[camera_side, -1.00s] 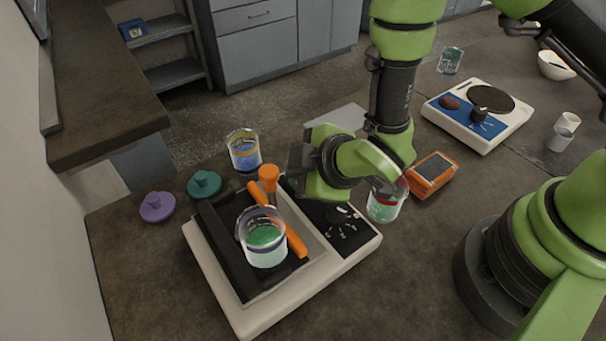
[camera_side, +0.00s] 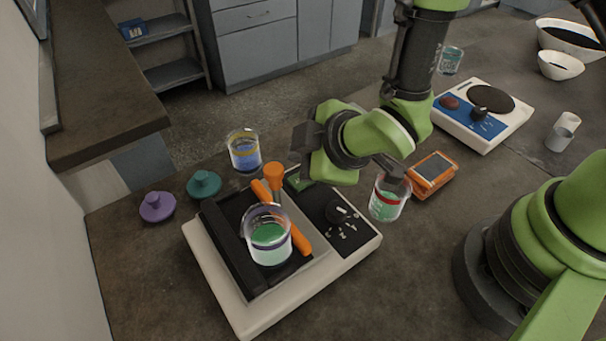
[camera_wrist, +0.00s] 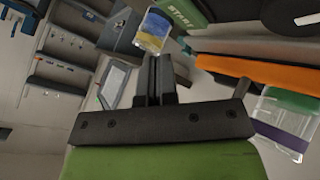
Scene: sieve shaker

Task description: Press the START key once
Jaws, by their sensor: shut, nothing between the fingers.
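The sieve shaker (camera_side: 220,290) stands on the bench with a white body and a black control panel (camera_side: 356,240) at its right. The green START key (camera_side: 297,181) lies at the panel's far end, and its lettering shows at the top of the wrist view (camera_wrist: 184,12). My gripper (camera_side: 303,148) is shut and empty, above the key and apart from it in the side view. Its fingertips are hard to make out there. In the wrist view the closed fingers (camera_wrist: 157,72) are below the key in the picture.
A blue-grain beaker (camera_side: 244,155) and a red-banded beaker (camera_side: 387,200) stand close to the gripper. An orange device (camera_side: 433,172) is further right.

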